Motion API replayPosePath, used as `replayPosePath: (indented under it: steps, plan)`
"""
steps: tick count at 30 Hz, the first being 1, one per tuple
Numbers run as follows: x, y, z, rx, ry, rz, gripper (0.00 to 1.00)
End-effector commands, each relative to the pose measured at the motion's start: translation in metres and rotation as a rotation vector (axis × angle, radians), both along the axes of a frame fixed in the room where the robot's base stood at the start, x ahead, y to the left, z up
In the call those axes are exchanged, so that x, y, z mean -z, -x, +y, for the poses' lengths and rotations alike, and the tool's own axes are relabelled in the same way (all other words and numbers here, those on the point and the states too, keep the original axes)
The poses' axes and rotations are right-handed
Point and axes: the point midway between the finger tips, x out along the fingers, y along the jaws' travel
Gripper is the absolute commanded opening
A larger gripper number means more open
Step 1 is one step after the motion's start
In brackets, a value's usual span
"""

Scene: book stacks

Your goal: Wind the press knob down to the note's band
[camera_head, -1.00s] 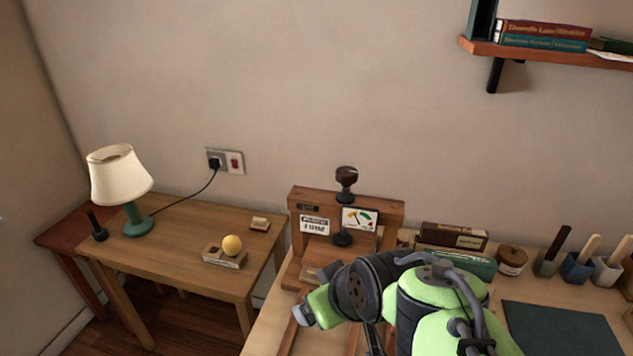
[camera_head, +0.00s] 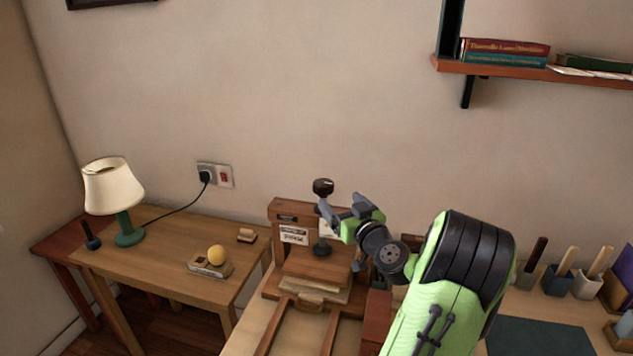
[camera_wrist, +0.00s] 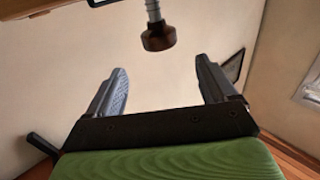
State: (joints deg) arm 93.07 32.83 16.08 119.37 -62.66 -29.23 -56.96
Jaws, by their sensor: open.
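The press (camera_head: 283,214) is a wooden frame on the workbench with a dark round knob (camera_head: 323,187) on top of its screw. The screw runs down to a dark foot (camera_head: 322,249) above a stack of boards. The note (camera_head: 293,235) is a white card on the frame's front; its writing is too small to read. The coloured gauge is mostly hidden behind my gripper (camera_head: 341,207). My gripper is open, beside and slightly below the knob on the right. In the wrist view the knob (camera_wrist: 159,38) lies beyond and between the spread fingers, apart from them.
A side table at left carries a lamp (camera_head: 113,190) and a yellow ball (camera_head: 216,255) on a small block. A wall shelf (camera_head: 540,76) with books hangs at upper right. Brush holders (camera_head: 556,281) and a dark mat (camera_head: 545,336) lie right of my arm.

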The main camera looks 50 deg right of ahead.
Motion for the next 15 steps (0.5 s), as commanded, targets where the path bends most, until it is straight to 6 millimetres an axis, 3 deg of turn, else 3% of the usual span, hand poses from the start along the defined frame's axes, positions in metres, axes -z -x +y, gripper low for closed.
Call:
replayPosePath:
  steps: [9, 15]
  plan:
    - [-0.003, -0.072, -0.036, -0.004, 0.0, -0.001, 0.85]
    - [-0.001, -0.096, -0.049, -0.002, -0.001, 0.0, 0.85]
